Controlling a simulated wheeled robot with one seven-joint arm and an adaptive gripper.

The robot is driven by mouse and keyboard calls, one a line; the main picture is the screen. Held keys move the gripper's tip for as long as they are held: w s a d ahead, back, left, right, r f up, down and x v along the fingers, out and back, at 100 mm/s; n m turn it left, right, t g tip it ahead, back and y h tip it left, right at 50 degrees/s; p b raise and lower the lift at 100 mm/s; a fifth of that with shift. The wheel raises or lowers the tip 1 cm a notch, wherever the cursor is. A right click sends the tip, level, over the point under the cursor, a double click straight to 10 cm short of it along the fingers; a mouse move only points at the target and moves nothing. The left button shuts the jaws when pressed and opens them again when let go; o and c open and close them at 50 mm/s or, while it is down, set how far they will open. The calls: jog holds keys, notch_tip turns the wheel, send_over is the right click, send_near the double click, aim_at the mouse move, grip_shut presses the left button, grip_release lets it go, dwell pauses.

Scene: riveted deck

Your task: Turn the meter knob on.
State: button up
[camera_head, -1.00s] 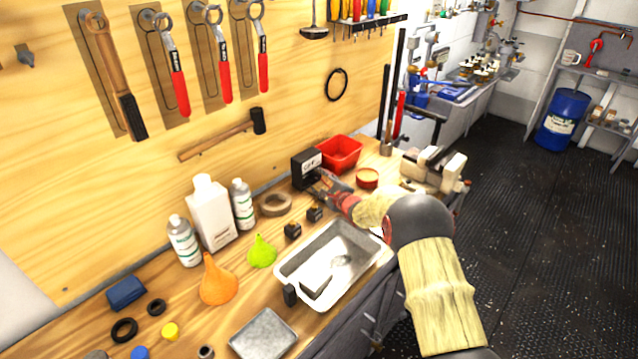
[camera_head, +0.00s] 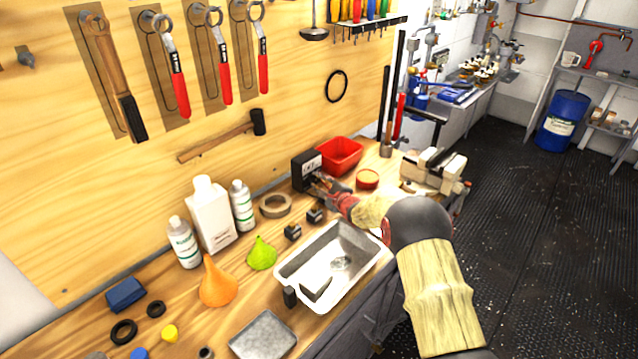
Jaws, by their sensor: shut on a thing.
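The meter (camera_head: 303,176) is a small black box with a pale display (camera_head: 312,165). It stands at the back of the wooden workbench, against the plywood wall. My gripper (camera_head: 318,183) reaches in from the right to the meter's front face and is shut on the meter knob. The knob itself is hidden by the fingers. The display bears dark characters too small to read surely.
A red bin (camera_head: 340,153) stands just behind and right of the meter, and a round red tin (camera_head: 367,179) to the right. Small black blocks (camera_head: 293,231), a tape roll (camera_head: 275,205) and a metal tray (camera_head: 371,251) lie in front. A vise (camera_head: 433,170) stands farther right.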

grip_shut()
jog(key=m+g+p, duration=0.1)
jog(key=p, duration=0.1)
jog(key=m+g+p, duration=0.1)
jog(key=m+p, duration=0.1)
jog(key=p, duration=0.1)
jog(key=shift+w+d+r+y, duration=0.15)
jog(key=shift+r+y, duration=0.15)
jog(key=m+g+p, duration=0.1)
jog(key=m+p, duration=0.1)
jog(key=m+g+y+p, duration=0.1)
jog(key=p, duration=0.2)
jog(key=shift+w+d+m, duration=0.15)
jog(key=shift+w+m, duration=0.05)
jog(key=shift+m, duration=0.2)
jog(key=m+g, duration=0.1)
jog(key=m+g+y+p, duration=0.1)
jog(key=m, duration=0.1)
jog(key=shift+w+d+f+y, duration=0.15)
jog(key=shift+f+y, duration=0.1)
jog(key=shift+y, duration=0.05)
jog(key=shift+w+m+g+y+b, duration=0.1)
jog(key=shift+m+g+y+b, duration=0.45)
jog(key=shift+m, duration=0.65)
jog(key=shift+r, duration=0.1)
